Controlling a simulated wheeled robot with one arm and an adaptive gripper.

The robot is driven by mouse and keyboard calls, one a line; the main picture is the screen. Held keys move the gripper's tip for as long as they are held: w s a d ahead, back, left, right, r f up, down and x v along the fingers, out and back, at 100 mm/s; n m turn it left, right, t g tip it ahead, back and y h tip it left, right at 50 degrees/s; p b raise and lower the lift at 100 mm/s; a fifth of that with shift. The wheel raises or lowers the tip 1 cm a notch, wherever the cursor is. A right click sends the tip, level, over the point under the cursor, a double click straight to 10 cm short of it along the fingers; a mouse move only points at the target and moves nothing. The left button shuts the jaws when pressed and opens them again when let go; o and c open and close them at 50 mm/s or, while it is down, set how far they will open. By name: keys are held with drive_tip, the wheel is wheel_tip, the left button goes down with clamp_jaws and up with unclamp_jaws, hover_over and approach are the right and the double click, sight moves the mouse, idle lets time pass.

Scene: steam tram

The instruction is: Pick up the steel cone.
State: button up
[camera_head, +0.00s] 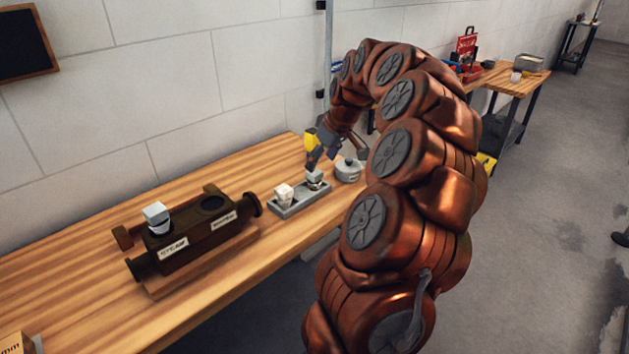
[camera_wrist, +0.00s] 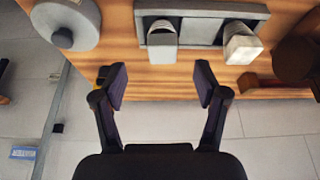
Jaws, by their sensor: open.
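A grey block-topped piece (camera_head: 314,175), which looks like the steel cone, stands in the right end of a small grey tray (camera_head: 299,206) on the wooden bench. In the wrist view the same grey piece (camera_wrist: 163,42) is ahead of my fingers, with its lower part hidden. A white piece (camera_head: 283,195) stands in the left end of the tray; it also shows in the wrist view (camera_wrist: 242,43). My gripper (camera_wrist: 161,84) is open and empty. Its fingers are spread to either side of the grey piece's line, apart from it. In the head view my gripper (camera_head: 319,152) is just above the grey piece.
A dark valve body (camera_head: 195,236) labelled STEAM stands left of the tray, with a grey-topped piece (camera_head: 156,216) in one hole and another hole open. A round grey lidded pot (camera_head: 348,171) is close right of the tray. Bare bench (camera_head: 70,262) lies at left.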

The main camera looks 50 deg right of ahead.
sight(315, 172)
drive_tip(key=shift+p+x, duration=0.7)
drive_tip(key=shift+x, duration=2.4)
drive_tip(key=shift+a, duration=0.15)
clamp_jaws()
